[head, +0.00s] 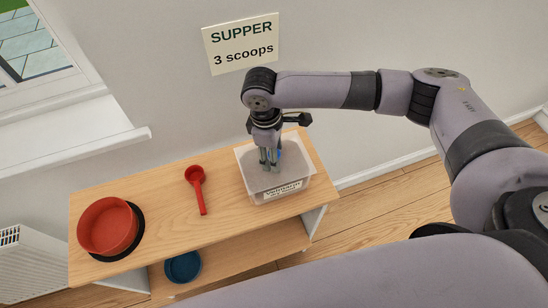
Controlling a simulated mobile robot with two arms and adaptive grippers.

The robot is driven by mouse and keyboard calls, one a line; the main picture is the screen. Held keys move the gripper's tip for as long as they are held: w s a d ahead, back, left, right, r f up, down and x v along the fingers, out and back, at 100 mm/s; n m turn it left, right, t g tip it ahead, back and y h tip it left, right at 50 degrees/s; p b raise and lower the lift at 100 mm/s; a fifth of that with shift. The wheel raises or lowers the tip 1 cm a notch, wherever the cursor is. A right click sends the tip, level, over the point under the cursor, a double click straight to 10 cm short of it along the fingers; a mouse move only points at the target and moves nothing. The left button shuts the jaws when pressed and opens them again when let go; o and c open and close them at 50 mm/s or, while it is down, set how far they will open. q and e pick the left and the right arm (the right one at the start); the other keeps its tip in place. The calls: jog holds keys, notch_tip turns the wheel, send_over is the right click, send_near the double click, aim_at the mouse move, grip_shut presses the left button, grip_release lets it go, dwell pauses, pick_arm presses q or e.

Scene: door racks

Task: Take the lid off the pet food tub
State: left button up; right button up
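The pet food tub (295,189) is a clear, squarish box with a white label on its front. It stands at the right end of the wooden shelf unit. Its pale, see-through lid (249,164) appears to be on top. My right gripper (269,167) points down over the middle of the lid, with its fingertips at or just above it. A small bit of blue shows beside the fingers; I cannot tell what it is. The fingers look close together, but whether they hold anything is unclear. My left gripper is out of view.
A red scoop (196,185) lies left of the tub. A red bowl (107,226) sits on a dark round mat (136,240) at the left end. A blue bowl (183,267) is on the lower shelf. A "SUPPER 3 scoops" sign (241,43) is on the wall behind.

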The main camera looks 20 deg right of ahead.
grip_shut()
dwell(0.4)
jog(key=shift+r, duration=0.1)
